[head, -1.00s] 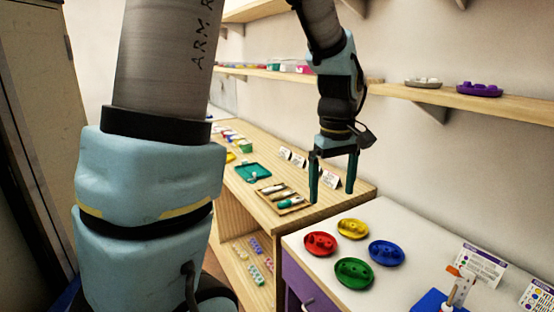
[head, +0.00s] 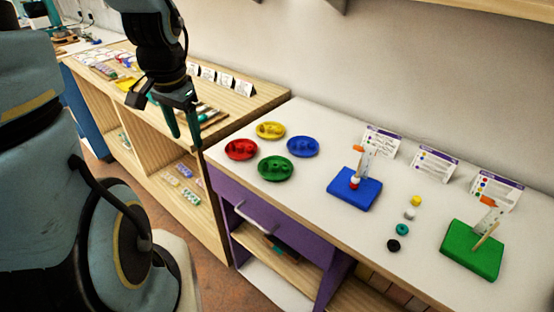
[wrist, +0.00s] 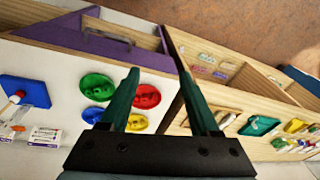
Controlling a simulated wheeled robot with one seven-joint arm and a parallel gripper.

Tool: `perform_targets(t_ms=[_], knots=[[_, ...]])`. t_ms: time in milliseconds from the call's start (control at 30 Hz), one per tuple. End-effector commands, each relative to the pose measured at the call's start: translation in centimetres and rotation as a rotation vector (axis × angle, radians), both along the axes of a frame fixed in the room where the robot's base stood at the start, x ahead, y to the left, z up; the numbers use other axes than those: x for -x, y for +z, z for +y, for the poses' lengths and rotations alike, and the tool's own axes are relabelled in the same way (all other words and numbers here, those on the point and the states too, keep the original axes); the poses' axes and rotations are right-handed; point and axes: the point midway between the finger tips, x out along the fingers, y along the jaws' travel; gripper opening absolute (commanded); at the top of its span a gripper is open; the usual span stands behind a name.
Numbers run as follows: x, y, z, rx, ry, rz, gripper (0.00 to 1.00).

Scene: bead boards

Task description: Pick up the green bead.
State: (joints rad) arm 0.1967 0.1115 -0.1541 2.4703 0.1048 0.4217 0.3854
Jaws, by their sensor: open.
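A row of loose beads lies on the white counter in the head view: a yellow bead (head: 416,200), a white bead (head: 409,213), a teal-green bead (head: 402,229) and a black bead (head: 393,245). The teal-green one is the only loose green-looking bead I make out. A green dish (head: 276,168) with lumps of its own colour stands farther left; I cannot tell whether these are beads. My gripper (head: 184,132) is open and empty, well left of the loose beads, near the wooden cabinet's end. In the wrist view my gripper (wrist: 158,74) shows nothing held.
Red (head: 241,149), yellow (head: 270,130) and blue (head: 303,146) dishes stand near the green one. A blue board (head: 345,196) and a green board (head: 462,260) with upright pegs flank the loose beads. Cards stand behind. A shelf (head: 450,10) hangs above. Counter around the beads is clear.

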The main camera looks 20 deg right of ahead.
Motion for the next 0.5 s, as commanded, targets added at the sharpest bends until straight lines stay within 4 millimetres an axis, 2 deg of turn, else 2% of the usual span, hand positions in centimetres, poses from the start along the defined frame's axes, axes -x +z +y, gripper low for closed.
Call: perform_targets(t_ms=[33,100,200,300,400,500], knots=[[-0.2,-0.9,-3.0,-0.021,-0.221,-0.004,0.63],[0.0,-1.5,-7.0,-0.05,-0.543,-0.019,0.63],[0.8,-2.3,-12.5,-0.08,-0.957,-0.048,0.63],[2.1,-2.8,-16.7,-0.099,-1.281,-0.079,0.63],[3.2,-3.0,-19.5,-0.11,-1.496,-0.106,0.63],[3.8,-3.3,-20.9,-0.115,-1.603,-0.121,0.63]])
